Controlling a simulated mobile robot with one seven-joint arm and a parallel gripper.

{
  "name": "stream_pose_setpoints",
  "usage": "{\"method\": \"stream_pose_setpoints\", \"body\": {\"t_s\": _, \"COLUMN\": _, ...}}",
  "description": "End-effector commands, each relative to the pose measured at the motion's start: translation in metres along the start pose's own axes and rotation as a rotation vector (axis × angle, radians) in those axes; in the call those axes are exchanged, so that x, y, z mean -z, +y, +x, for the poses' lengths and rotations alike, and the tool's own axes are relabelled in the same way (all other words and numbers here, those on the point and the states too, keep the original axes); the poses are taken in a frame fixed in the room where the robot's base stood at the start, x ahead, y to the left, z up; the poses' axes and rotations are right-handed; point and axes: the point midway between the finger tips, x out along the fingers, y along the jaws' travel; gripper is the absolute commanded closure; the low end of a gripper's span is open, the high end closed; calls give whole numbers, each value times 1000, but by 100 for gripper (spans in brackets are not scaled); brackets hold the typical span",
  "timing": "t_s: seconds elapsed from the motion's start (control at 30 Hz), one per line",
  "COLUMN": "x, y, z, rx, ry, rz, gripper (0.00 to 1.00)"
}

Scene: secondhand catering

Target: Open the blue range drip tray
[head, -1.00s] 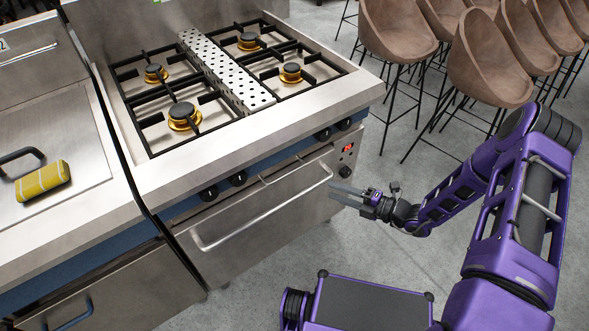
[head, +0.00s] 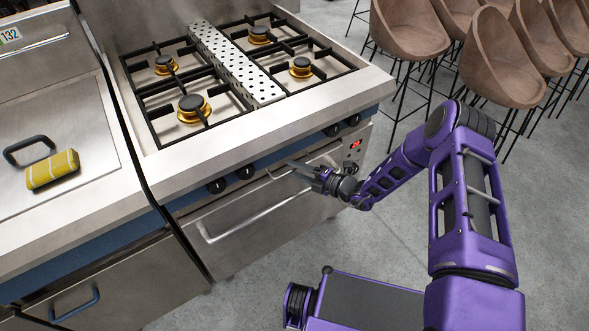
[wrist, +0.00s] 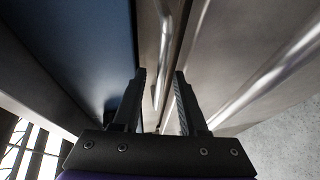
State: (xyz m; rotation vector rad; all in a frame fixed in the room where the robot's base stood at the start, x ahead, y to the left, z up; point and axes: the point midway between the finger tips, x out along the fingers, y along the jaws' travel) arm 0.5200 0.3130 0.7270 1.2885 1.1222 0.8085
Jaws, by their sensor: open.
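The blue range (head: 165,221) has a steel cooktop and a blue front band with black knobs. Just below the band is the narrow steel drip tray front (wrist: 147,35) with a slim bar handle (wrist: 166,45). My gripper (head: 298,168) is at this handle, near the right half of the range front. In the wrist view my gripper (wrist: 160,74) is open, and the handle runs lengthwise between its two fingers. I cannot tell whether a finger touches it. The tray looks closed. In the head view my gripper covers part of the handle.
The oven door's long bar handle (head: 262,213) runs just below the tray. A red display (head: 356,143) is right of my gripper. A fryer or griddle with a yellow sponge (head: 53,169) stands left. Brown stools (head: 505,57) are back right.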

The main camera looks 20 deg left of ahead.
Motion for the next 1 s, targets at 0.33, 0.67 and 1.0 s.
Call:
{"method": "stream_pose_setpoints", "body": {"t_s": 0.33, "x": 0, "y": 0, "z": 5, "rx": 0, "ry": -1, "rz": 0, "gripper": 58}}
{"method": "stream_pose_setpoints", "body": {"t_s": 0.67, "x": 0, "y": 0, "z": 4, "rx": 0, "ry": 0, "rz": 0, "gripper": 100}}
{"method": "stream_pose_setpoints", "body": {"t_s": 1.0, "x": 0, "y": 0, "z": 4, "rx": -1, "ry": 0, "rz": 0, "gripper": 100}}
